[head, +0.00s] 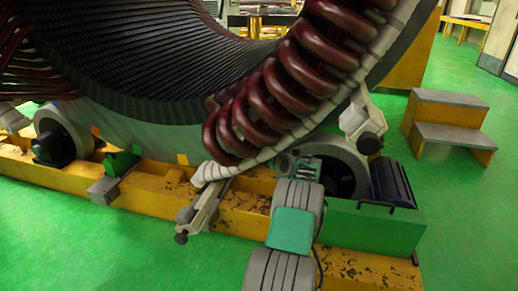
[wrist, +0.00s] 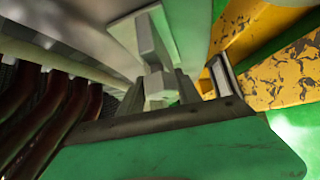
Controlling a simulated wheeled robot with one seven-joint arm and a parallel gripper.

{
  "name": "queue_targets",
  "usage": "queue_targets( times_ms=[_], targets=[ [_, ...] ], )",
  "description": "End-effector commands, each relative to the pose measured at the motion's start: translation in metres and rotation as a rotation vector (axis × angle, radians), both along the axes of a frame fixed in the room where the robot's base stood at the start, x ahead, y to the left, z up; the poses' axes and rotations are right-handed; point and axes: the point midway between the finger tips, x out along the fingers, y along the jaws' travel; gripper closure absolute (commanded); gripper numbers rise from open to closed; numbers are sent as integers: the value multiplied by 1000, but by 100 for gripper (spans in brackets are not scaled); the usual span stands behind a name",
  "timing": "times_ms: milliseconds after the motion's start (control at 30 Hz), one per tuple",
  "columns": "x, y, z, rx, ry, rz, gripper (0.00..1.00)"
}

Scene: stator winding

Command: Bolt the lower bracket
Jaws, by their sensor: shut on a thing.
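The stator (head: 150,60) has dark slots and dark red coils (head: 285,80). A pale grey bracket (head: 207,207) reaches down from the lower coil end, over the yellow base. Another grey bracket (head: 362,120) is higher, on the right. My gripper (head: 297,165) is just below the coils, between the two brackets; its tips are hard to make out in the head view. In the wrist view, my gripper (wrist: 160,92) is closed around a pale grey piece with a faceted end (wrist: 158,86), which looks like a bolt. I cannot tell whether it touches a bracket.
The yellow base beam (head: 150,190) runs beneath the stator, with a roller (head: 62,137) at left. A green box (head: 370,225) stands right of my arm. Grey-topped steps (head: 448,120) stand at right. Green floor is clear at front left and far right.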

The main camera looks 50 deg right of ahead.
Motion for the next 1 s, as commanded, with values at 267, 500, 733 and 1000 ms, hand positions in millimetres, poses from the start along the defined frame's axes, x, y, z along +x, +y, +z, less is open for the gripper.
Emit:
queue_targets(
  times_ms=[267, 500, 733, 1000],
  targets=[
    [-1, 0, -3, 78, -173, -1, 100],
    [-1, 0, -1, 122, -280, 0, 100],
    [-1, 0, -1, 138, -319, -1, 100],
    [-1, 0, -1, 139, -321, -1, 100]
  ],
)
